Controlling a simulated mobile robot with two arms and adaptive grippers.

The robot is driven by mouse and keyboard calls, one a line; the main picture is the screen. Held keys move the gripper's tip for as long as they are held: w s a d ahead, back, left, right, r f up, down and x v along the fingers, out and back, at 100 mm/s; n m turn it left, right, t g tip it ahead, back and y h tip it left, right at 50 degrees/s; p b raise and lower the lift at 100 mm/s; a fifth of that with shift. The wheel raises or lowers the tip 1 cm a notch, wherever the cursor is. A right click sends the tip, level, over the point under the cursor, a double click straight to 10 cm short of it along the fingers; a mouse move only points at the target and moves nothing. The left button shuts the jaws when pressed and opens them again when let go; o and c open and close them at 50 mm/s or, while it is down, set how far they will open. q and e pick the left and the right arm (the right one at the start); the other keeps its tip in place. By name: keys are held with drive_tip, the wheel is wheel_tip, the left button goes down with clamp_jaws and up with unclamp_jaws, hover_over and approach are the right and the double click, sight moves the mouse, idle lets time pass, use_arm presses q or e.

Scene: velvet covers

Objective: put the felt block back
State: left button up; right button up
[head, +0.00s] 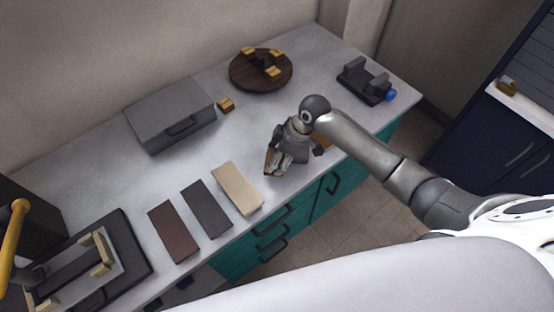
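My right gripper (278,168) points down at the front part of the grey counter. Its fingers are small and partly hidden by the hand, so I cannot tell whether they hold anything. An orange-brown piece (267,161) shows beside and behind it, mostly hidden by the hand. Three flat slabs lie in a row to the left: cream (237,187), dark grey (206,209) and brown (174,232). A small tan block (226,105) sits alone near the grey case. I cannot tell which piece is the felt block. My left gripper is not in view.
A grey case with a handle (170,112) stands at the back. A round dark stand (244,78) carries several tan blocks. A dark device (366,82) with a blue knob is at the right end. A black-based frame (128,250) fills the left end.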

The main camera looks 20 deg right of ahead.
wheel_tip(320, 180, down, 2)
drive_tip(key=shift+f+p, duration=0.1)
drive_tip(key=shift+p, duration=0.45)
drive_tip(key=shift+f, duration=0.45)
drive_tip(key=o, duration=0.9)
drive_tip(key=shift+f, duration=0.1)
drive_tip(key=b+v, duration=0.1)
drive_tip(key=v, duration=1.1)
drive_tip(key=shift+a, duration=0.1)
